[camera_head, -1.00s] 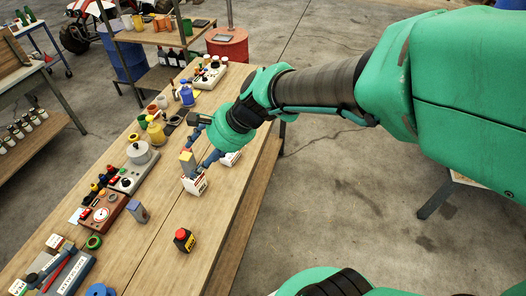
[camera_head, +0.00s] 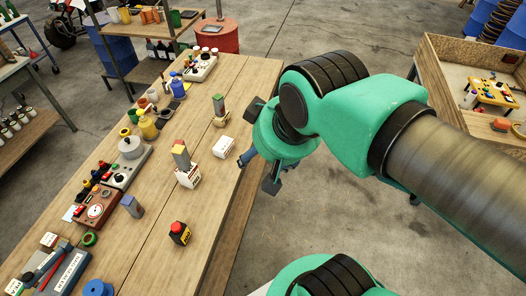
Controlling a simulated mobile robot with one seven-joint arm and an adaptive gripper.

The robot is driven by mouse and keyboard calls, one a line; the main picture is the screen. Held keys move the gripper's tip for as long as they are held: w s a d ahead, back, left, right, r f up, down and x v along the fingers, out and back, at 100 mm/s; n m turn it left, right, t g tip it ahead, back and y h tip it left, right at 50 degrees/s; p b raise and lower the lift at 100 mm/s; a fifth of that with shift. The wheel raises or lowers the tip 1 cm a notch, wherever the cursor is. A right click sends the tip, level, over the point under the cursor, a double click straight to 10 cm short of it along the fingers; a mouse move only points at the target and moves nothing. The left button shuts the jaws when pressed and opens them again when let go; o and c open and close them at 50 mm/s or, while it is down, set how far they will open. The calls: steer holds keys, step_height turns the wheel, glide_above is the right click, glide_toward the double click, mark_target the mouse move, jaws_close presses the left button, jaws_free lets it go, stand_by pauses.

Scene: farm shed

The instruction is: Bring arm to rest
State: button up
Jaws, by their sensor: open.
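My gripper (camera_head: 257,172) is at the right edge of the wooden workbench (camera_head: 212,205), partly hidden by my own green wrist. Its visible fingers are apart and I see nothing held between them.
A wooden-walled table (camera_head: 458,95) stands at the right. Concrete floor (camera_head: 330,215) is open between them.

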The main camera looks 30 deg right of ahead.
step_height(320, 180, down, 3)
steer(key=b, duration=0.3)
